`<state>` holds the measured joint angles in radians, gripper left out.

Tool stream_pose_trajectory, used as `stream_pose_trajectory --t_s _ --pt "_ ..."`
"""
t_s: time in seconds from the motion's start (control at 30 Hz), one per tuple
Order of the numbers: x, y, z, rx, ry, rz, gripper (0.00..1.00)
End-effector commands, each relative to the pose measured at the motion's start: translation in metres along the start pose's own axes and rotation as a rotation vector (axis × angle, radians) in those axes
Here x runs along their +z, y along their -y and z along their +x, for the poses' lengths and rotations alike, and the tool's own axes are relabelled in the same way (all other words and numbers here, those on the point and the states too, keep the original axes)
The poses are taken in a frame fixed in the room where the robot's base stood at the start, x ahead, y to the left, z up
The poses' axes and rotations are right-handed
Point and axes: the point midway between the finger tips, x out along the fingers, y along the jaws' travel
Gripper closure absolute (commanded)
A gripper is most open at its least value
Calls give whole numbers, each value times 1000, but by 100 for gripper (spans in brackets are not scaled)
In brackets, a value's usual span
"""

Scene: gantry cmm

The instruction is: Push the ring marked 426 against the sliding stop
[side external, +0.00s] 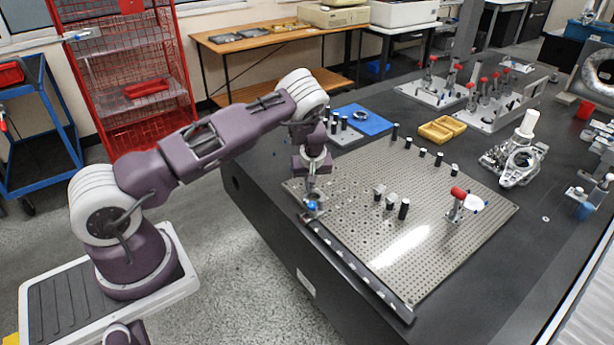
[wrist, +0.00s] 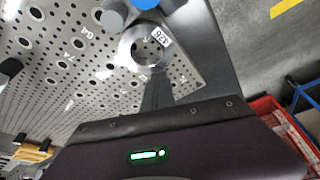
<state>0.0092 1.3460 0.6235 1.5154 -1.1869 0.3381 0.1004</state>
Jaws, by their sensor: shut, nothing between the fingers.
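The ring marked 426 (wrist: 128,57) is a metal ring lying flat on the perforated plate (wrist: 70,75) in the wrist view, its white label facing up. My gripper (wrist: 157,77) is shut and empty, its fingertips low beside the ring's near edge; I cannot tell whether they touch. A blue round part (wrist: 146,4) with grey cylinders beside it, seemingly the sliding stop, is just beyond the ring at the top edge, partly cut off. In the side view my gripper (side external: 311,194) points down at the plate's left corner, next to the blue part (side external: 312,205). The ring is not clear there.
Small posts (side external: 391,200) stand mid-plate, and a red-topped clamp (side external: 457,203) stands to the right. More dark pegs line the plate's far edge. A yellow tray (side external: 442,129) and a metal casting (side external: 516,163) lie beyond. The plate's front area is clear.

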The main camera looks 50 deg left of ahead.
Motion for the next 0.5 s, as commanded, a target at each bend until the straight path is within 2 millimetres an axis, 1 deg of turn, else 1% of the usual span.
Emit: stream_pose_trajectory --t_s 0.03,0.07,0.37,0.47,0.5 --pt "5 -1 -1 1 8 2 100" --pt "6 -1 -1 1 9 3 100" --pt "8 -2 0 2 15 5 100" --pt "3 -2 2 3 13 5 100" --pt "-2 -2 3 3 12 3 100"
